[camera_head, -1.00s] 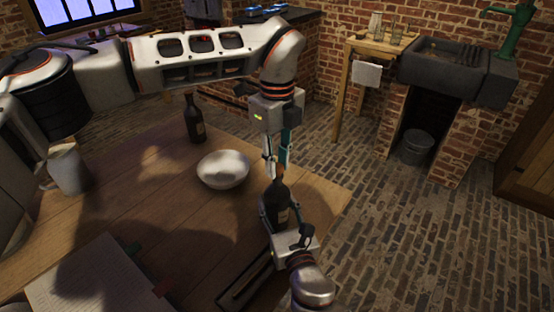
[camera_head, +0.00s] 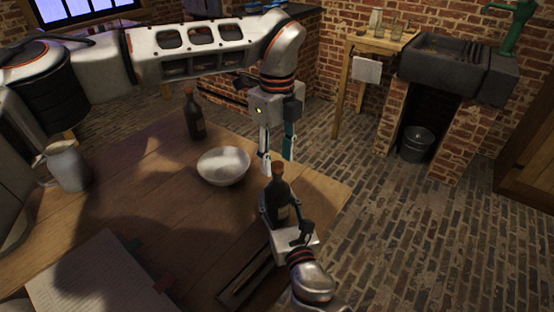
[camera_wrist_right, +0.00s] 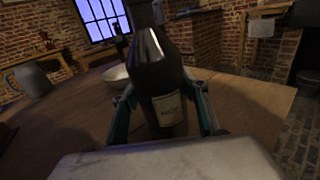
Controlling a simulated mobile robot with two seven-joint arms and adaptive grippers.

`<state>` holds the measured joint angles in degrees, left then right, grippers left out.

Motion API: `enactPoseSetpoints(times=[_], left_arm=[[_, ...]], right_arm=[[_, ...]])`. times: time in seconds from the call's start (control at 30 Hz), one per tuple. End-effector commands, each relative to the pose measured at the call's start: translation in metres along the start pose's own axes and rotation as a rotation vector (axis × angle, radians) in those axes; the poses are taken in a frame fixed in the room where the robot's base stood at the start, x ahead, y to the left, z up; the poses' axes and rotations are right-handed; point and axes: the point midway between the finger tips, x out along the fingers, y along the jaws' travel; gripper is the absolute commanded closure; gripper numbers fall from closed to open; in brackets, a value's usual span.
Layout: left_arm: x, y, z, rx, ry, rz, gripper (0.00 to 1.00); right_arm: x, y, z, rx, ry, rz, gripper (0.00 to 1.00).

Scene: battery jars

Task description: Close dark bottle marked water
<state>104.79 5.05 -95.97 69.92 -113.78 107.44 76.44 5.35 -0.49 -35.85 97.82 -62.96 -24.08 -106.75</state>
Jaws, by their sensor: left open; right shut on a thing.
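A dark bottle (camera_head: 278,197) with a pale label stands upright near the table's right edge, with a brown cork (camera_head: 279,168) in its mouth. In the right wrist view the label on this bottle (camera_wrist_right: 158,82) seems to read "water". My right gripper (camera_head: 280,216) is shut around the bottle's body. My left gripper (camera_head: 276,160) points down just above and behind the bottle's top; its fingers are apart and hold nothing. A second dark bottle (camera_head: 194,117) stands at the back of the table.
A white bowl (camera_head: 223,167) sits on the wooden table (camera_head: 130,205) left of the held bottle. A grey jug (camera_head: 66,166) stands at the left, and an open book (camera_head: 92,278) lies at the front left. The table's middle is clear.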

Motion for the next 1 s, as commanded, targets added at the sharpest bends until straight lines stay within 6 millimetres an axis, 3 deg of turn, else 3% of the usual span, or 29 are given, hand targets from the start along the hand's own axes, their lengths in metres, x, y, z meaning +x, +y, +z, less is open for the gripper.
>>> enactPoseSetpoints(times=[0.3,0.5,0.7,0.97,1.0], left_arm=[[-0.065,-0.001,0.001,-0.002,-0.003,-0.004,0.6],[-0.095,0.0,0.0,-0.001,-0.002,-0.002,0.6],[-0.107,0.0,0.0,0.001,-0.001,-0.001,0.6],[-0.107,0.0,0.0,0.001,-0.001,-0.001,0.6],[-0.107,0.0,0.0,0.001,-0.001,-0.001,0.6]], right_arm=[[0.0,0.0,0.0,0.0,0.001,0.0,0.94],[0.0,0.0,0.0,0.0,0.001,0.0,0.94],[0.0,0.0,0.0,0.0,0.0,0.0,0.94],[0.0,0.0,0.0,0.0,0.001,0.0,0.94],[0.0,0.0,0.0,0.0,0.001,0.0,0.48]])
